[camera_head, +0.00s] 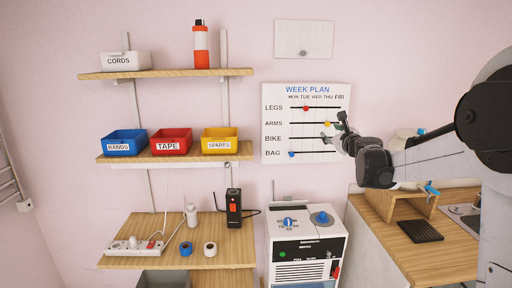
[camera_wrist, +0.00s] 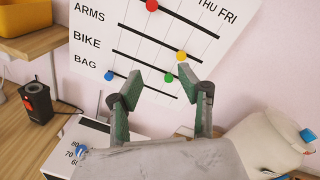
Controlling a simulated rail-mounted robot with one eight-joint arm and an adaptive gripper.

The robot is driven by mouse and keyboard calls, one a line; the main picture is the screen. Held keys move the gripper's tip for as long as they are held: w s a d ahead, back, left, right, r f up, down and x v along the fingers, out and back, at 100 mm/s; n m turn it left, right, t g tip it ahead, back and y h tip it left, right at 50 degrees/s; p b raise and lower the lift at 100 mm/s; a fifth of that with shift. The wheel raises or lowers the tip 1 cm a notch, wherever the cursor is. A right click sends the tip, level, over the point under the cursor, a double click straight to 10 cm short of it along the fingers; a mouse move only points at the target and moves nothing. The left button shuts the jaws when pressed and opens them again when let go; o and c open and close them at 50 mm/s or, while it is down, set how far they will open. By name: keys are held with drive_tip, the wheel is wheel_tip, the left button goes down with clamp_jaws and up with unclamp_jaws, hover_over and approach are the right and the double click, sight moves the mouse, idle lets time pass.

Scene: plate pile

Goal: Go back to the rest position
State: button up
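My gripper (camera_head: 340,130) is in front of the right part of the week plan board (camera_head: 275,145) in the head view. In the wrist view my gripper (camera_wrist: 158,72) has its two green-lined fingers spread apart with nothing between them. The board carries a red marker (camera_head: 306,108) on the LEGS row, a yellow marker (camera_head: 327,125) on the ARMS row and a blue marker (camera_head: 292,154) at the left of the BAG row. A green marker (camera_wrist: 169,78) shows between the fingertips in the wrist view, on the board behind them, seemingly on the BIKE row. My gripper hides part of the board in the head view.
A white machine (camera_head: 305,250) with knobs stands below the board. Shelves with blue (camera_head: 125,142), red (camera_head: 171,141) and yellow (camera_head: 219,140) bins are at left. A desk (camera_head: 375,225) is at right.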

drive_tip(key=s+a+f+n+g+y+b, duration=0.1)
drive_tip(key=s+a+f+n+g+b, duration=0.15)
drive_tip(key=s+a+n, duration=0.75)
drive_tip(key=s+a+f+n+g+y+b, duration=0.15)
drive_tip(key=s+a+n+g, duration=0.35)
drive_tip(key=s, duration=0.9)
drive_tip(key=s+d+f+n+g+h+b, duration=0.1)
drive_tip(key=s+f+n, duration=0.3)
drive_tip(key=s, duration=0.5)
drive_tip(key=s+d+f+n+g+h+b, duration=0.1)
drive_tip(key=s+f+n+h, duration=0.1)
drive_tip(key=s+f+n, duration=0.3)
drive_tip(key=s+d+f+n+g+h+b, duration=0.1)
drive_tip(key=s+f+n, duration=0.3)
drive_tip(key=s+f, duration=0.6)
drive_tip(key=s+d, duration=0.1)
drive_tip(key=s, duration=0.3)
drive_tip(key=shift+s+f, duration=0.25)
drive_tip(key=shift+f, duration=0.15)
